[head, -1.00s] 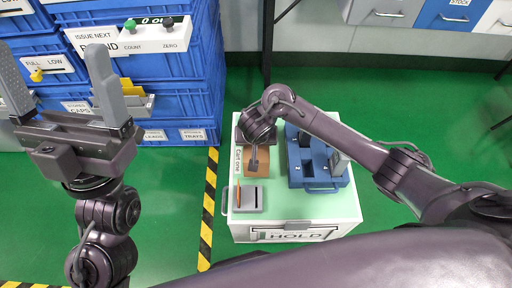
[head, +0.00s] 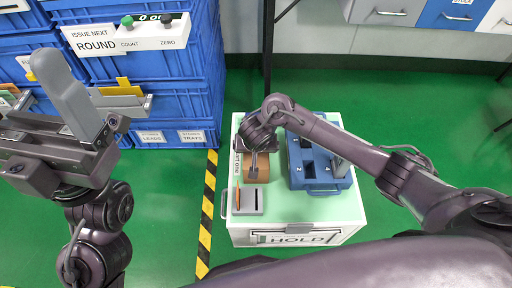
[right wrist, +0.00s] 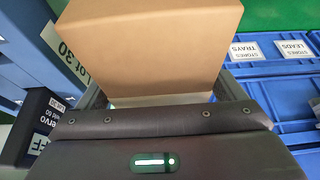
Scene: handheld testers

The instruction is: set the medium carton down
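The medium carton (head: 262,170) is a plain brown box over the left part of the cart top in the head view. It fills the upper middle of the right wrist view (right wrist: 150,45), between the fingers. My right gripper (head: 255,165) comes down over it and is shut on it. Whether the carton's underside touches the cart top is hidden. My left gripper (head: 45,140) is empty at the far left, high above the floor.
The pale green cart top (head: 290,210) has free room at the front. A blue tray with pockets (head: 315,180) stands right of the carton, and a small grey holder (head: 248,201) in front. Blue crates (head: 180,100) are stacked at the left.

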